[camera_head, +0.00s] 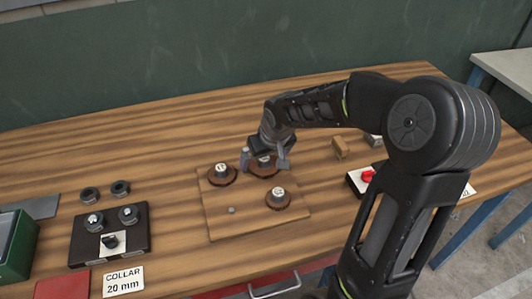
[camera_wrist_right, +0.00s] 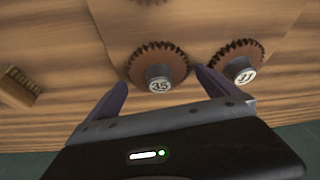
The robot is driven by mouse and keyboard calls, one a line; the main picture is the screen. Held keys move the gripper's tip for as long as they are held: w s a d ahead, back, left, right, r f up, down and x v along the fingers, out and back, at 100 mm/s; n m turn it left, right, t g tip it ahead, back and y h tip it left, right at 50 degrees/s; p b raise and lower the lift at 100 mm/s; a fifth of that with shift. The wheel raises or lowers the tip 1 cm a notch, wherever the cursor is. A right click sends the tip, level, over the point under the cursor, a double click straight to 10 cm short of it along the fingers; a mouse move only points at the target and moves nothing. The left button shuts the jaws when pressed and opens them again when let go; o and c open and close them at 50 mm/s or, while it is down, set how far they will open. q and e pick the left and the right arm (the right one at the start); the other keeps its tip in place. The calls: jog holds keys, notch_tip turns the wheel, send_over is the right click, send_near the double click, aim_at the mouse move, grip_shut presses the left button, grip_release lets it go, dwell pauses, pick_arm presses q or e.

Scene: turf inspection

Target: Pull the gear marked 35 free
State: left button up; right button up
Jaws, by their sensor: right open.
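The gear marked 35 (camera_wrist_right: 158,62) is a brown toothed disc with a pale-topped hub, on a wooden board (camera_head: 232,222). In the head view this gear (camera_head: 255,172) is at the back of the board, partly hidden by my right gripper (camera_head: 264,162). My right gripper is open, its fingers on either side of the hub in the wrist view (camera_wrist_right: 161,78); I cannot tell if they touch it. A second gear (camera_head: 222,181) sits to the left, also showing at right in the wrist view (camera_wrist_right: 237,55). A third gear (camera_head: 279,203) sits in front. My left gripper is not in view.
A black fixture (camera_head: 100,255) with knobs and two dark rings (camera_head: 120,188) are at left, near a green bin (camera_head: 15,245). A sign reads COLLAR 20 mm (camera_head: 123,281). A wooden block (camera_head: 340,148) and a red-button box (camera_head: 358,182) are at right. The table's back left is clear.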

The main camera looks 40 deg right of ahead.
jog(key=c, duration=1.5)
jog(key=o, duration=0.9)
jog(key=c, duration=0.9)
jog(key=shift+o, duration=0.2)
jog(key=shift+r, duration=0.15)
jog(key=shift+r+p, duration=0.8)
jog(key=shift+r, duration=0.2)
jog(key=shift+r, duration=0.15)
jog(key=shift+r+p, duration=1.7)
jog(key=shift+r, duration=0.7)
